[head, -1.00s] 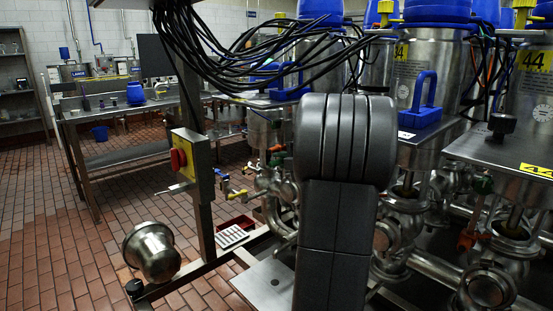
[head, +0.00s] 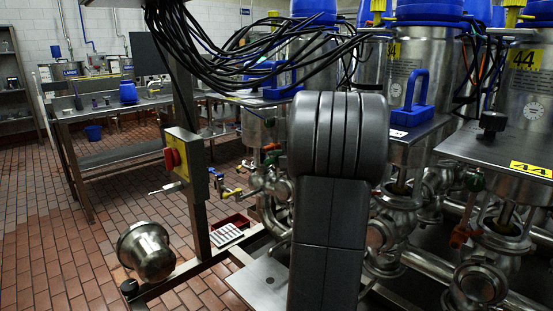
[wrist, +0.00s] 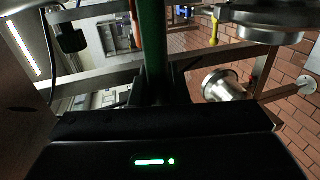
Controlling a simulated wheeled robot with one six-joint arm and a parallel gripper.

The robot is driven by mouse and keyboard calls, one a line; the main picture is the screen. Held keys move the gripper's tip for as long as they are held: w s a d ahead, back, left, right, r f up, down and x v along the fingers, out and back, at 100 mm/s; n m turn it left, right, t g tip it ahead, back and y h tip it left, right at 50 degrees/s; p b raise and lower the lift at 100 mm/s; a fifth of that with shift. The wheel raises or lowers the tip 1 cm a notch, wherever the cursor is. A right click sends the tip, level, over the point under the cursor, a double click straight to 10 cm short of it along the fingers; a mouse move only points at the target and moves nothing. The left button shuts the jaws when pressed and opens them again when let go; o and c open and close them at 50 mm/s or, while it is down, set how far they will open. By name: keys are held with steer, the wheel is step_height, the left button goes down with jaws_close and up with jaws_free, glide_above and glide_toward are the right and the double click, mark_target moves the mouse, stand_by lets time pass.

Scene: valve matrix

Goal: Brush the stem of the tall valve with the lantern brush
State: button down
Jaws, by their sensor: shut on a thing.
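My gripper shows in the wrist view (wrist: 158,92), with its dark fingers shut on a green upright shaft (wrist: 154,45), which I take to be the lantern brush handle. The brush's bristles are out of view. In the head view my own arm hides the gripper and the brush. Steel valves stand right of my arm, with bare stems showing under their bodies, one at mid right (head: 399,184) and one further right (head: 505,216). I cannot tell which is the tall valve. No contact between brush and stem is visible.
A yellow box with a red switch (head: 178,158) is on a post left of my arm. Black cables (head: 250,55) hang overhead. The tiled floor at left is open up to a steel table (head: 110,115).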

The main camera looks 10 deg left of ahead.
steer(key=shift+s+a+r+p, duration=0.2)
steer(key=shift+s+a+p, duration=0.3)
steer(key=shift+s, duration=0.1)
stand_by(0.9)
steer(key=shift+w, duration=0.1)
steer(key=shift+w+d+f+p, duration=0.15)
steer(key=shift+w+d+p, duration=0.2)
steer(key=shift+w+d, duration=0.15)
steer(key=shift+s+a, duration=0.1)
